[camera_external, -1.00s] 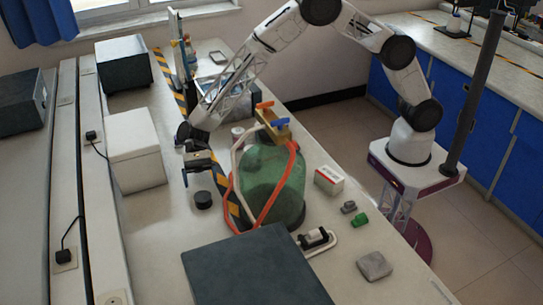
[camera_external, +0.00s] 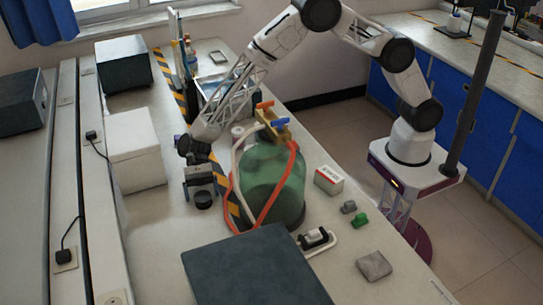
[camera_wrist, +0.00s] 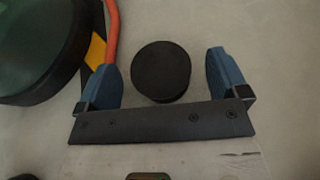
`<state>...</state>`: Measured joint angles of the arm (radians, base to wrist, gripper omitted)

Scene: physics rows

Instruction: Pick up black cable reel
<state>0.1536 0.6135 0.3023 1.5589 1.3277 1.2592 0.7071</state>
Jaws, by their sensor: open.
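The black cable reel (camera_external: 203,199) is a small dark round disc on the bench, left of the green glass bottle. In the wrist view the reel (camera_wrist: 161,71) lies between the two blue fingers, nearer the left one, with gaps on both sides. My gripper (camera_external: 201,193) is open and points down over the reel. It also shows in the wrist view (camera_wrist: 165,78) with its fingers spread and nothing held. I cannot tell the exact height of the fingertips above the bench.
The green bottle (camera_external: 272,185) with orange tubing (camera_external: 282,190) stands close to the right of the gripper. A white box (camera_external: 136,150) is to the left. A dark flat slab (camera_external: 255,270) lies in front. Bare bench shows between the box and the slab.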

